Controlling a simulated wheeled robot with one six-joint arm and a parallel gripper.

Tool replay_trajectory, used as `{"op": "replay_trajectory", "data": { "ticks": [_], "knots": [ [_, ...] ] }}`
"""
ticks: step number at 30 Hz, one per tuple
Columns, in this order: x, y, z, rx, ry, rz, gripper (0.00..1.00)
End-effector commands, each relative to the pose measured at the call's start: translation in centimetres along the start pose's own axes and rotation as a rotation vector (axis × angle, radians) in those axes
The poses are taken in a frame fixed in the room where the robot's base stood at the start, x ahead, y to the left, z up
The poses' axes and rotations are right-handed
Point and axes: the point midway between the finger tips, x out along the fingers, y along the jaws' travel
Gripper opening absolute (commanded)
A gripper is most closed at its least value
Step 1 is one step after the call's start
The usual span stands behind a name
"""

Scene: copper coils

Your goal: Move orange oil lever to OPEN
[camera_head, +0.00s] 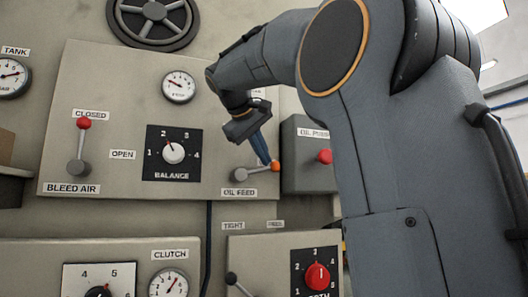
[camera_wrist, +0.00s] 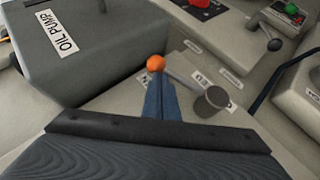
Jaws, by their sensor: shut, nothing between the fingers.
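The orange oil lever is a grey lever with an orange ball (camera_head: 275,166) at its tip, above the OIL FEED label (camera_head: 239,192) in the head view. Its arm runs from the grey pivot to the ball, pointing right and slightly up. In the wrist view the orange ball (camera_wrist: 155,63) sits right at my fingertips, with the grey pivot (camera_wrist: 211,102) to the right. My gripper (camera_head: 267,161) has blue fingers, shut and empty, with tips at or very near the ball; contact cannot be told. It also shows in the wrist view (camera_wrist: 157,80). My arm hides the panel above the lever.
The OIL PUMP box (camera_head: 308,153) with a red knob (camera_head: 325,156) stands close to the right of the lever. The BALANCE dial (camera_head: 173,153) and the red-topped BLEED AIR lever (camera_head: 82,145) are to the left. Lower panels hold a red dial (camera_head: 317,276).

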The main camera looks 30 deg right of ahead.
Motion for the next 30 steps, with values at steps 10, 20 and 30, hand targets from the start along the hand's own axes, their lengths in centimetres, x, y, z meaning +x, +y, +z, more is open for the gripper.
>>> {"op": "replay_trajectory", "data": {
  "ticks": [10,20,30],
  "knots": [
    [1.5,-0.4,1.0,-0.002,0.001,0.000,0.00],
    [1.9,-0.5,1.3,-0.002,0.001,0.000,0.00],
    [2.0,-0.5,1.3,-0.002,0.000,0.001,0.00]
  ]
}}
